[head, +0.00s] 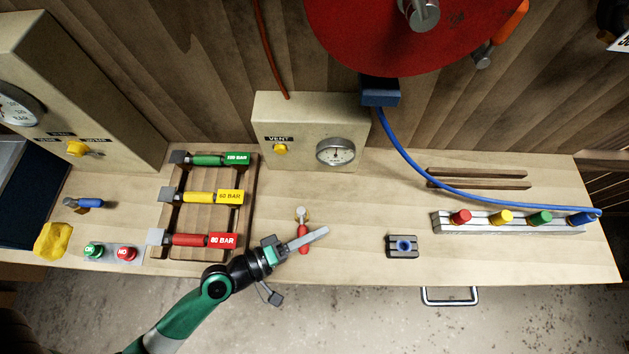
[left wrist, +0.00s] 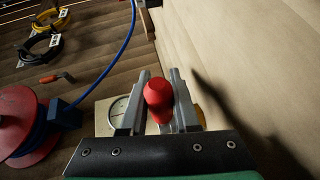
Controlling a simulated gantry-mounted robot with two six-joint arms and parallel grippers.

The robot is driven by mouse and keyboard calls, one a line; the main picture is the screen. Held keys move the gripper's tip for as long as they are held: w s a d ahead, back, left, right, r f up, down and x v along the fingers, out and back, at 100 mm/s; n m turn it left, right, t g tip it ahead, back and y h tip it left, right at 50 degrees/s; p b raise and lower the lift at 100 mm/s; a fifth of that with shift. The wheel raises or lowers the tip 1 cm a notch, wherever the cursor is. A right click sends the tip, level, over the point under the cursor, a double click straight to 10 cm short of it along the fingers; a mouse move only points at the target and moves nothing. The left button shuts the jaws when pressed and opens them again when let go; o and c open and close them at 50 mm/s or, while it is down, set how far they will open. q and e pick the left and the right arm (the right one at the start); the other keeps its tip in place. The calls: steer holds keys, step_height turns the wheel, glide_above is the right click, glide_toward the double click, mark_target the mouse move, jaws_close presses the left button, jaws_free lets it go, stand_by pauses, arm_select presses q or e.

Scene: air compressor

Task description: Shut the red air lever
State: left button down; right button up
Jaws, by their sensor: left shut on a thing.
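The red air lever (head: 303,232) lies on the bench top in front of the vent box, with a round grey pivot (head: 301,213) at its far end. My left gripper (head: 308,242) comes in from the front left and is at the lever. In the left wrist view the red handle (left wrist: 159,96) sits between the two grey fingers of my left gripper (left wrist: 157,100), which is shut on it. One finger covers part of the lever in the head view. My right gripper is not in view.
The vent box (head: 270,110) with a gauge (head: 336,151) stands behind the lever. A wooden rack (head: 210,218) with green, yellow and red bar tools is to the left. A small block with a blue ring (head: 403,246) is to the right. The bench between is clear.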

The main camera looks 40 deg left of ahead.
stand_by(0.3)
arm_select(q)
steer(key=c, duration=0.7)
jaws_free()
steer(key=shift+w, duration=0.1)
steer(key=shift+o, duration=0.2)
